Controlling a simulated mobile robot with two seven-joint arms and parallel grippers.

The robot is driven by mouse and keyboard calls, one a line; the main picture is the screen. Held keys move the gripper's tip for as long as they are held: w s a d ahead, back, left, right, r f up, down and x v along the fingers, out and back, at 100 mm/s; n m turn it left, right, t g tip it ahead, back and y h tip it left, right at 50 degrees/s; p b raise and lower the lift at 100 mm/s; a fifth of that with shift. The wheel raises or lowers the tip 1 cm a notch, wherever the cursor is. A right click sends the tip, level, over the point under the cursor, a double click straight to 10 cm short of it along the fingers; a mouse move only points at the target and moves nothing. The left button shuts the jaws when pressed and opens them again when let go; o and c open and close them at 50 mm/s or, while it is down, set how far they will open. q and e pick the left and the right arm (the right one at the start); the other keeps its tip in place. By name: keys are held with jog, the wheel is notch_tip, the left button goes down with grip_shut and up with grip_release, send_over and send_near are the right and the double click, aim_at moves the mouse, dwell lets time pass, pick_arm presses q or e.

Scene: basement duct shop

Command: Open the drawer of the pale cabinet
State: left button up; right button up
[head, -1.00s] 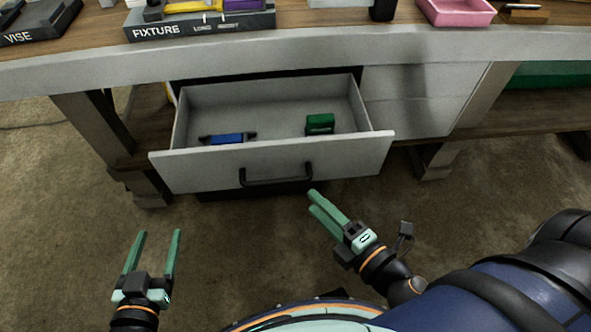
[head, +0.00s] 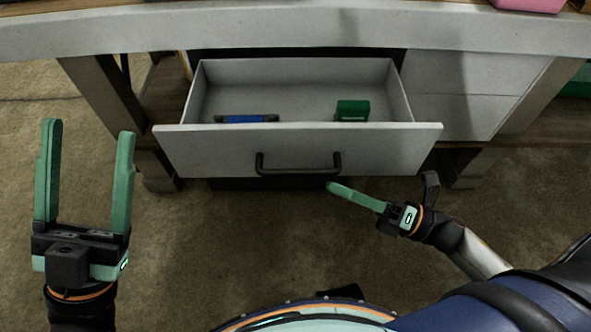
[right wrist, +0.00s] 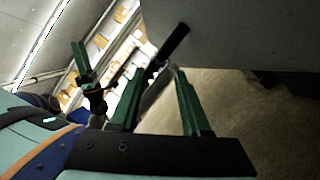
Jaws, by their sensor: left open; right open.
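The drawer (head: 230,147) of the pale cabinet (head: 463,88) stands pulled out in the head view, its inside showing. Its dark bar handle (head: 300,170) is on the front panel. My right gripper (head: 332,186) is open, just below and right of the handle, with nothing between its fingers. In the right wrist view, the open fingers (right wrist: 160,72) are near the dark handle (right wrist: 174,42) and not around it. My left gripper (head: 84,128) is open and empty, left of the drawer; it also shows in the right wrist view (right wrist: 78,58).
A blue item (head: 246,119) and a green box (head: 352,110) lie inside the drawer. The worktop edge (head: 300,32) runs above it. Wooden legs (head: 105,100) stand at the side. Carpeted floor (head: 230,240) in front of the drawer is clear.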

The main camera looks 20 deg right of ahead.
aim_at(296, 170)
jog(key=x, duration=0.9)
jog(key=shift+b, duration=0.35)
jog(key=shift+c, duration=0.3)
grip_shut()
dwell(0.5)
